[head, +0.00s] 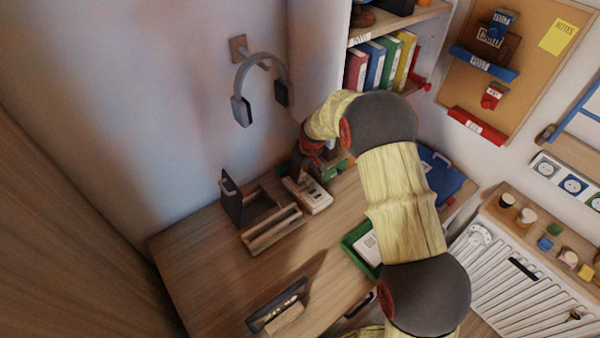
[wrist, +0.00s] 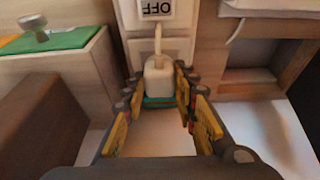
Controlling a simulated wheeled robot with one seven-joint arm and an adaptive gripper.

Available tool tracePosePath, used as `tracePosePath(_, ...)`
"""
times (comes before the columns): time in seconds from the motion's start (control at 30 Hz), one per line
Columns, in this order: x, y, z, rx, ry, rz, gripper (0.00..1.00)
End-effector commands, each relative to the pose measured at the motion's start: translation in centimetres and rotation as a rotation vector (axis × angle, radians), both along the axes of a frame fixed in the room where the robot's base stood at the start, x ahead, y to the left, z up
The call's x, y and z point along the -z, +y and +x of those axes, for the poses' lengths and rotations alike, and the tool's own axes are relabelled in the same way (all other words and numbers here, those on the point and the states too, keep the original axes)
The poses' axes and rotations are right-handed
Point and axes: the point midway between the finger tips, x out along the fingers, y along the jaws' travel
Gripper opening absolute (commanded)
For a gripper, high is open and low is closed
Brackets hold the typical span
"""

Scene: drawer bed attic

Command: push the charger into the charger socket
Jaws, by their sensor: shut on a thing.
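The charger (wrist: 160,78) is a small white block with a thin pale stem on its far side. In the wrist view it sits between the fingers of my gripper (wrist: 160,92), which is shut on it. A teal strip shows at the charger's near base. A white panel (wrist: 178,48) stands right behind the charger, with an OFF label (wrist: 157,8) above. I cannot tell which part of it is the charger socket, or whether the charger touches it; the charger covers part of the panel. In the head view my arm hides most of the gripper and the charger.
In the wrist view, a wooden box with a green top and metal knob (wrist: 33,27) stands left, and a wooden shelf (wrist: 265,55) right. In the head view, a wooden holder (head: 272,229) and a pale slotted block (head: 307,192) stand on the desk (head: 200,270). Headphones (head: 262,82) hang above.

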Motion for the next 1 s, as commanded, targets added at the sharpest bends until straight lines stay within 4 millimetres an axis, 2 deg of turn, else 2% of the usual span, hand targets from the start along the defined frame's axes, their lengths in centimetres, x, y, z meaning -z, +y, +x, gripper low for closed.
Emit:
tracePosePath(0.93, 1.2, 0.0, 0.0, 0.0, 0.0, 0.0, 0.06)
tracePosePath(0.97, 1.1, 0.0, 0.0, 0.0, -0.001, 0.001, 0.29)
tracePosePath(1.0, 1.1, 0.0, 0.0, 0.0, 0.0, 0.0, 0.31)
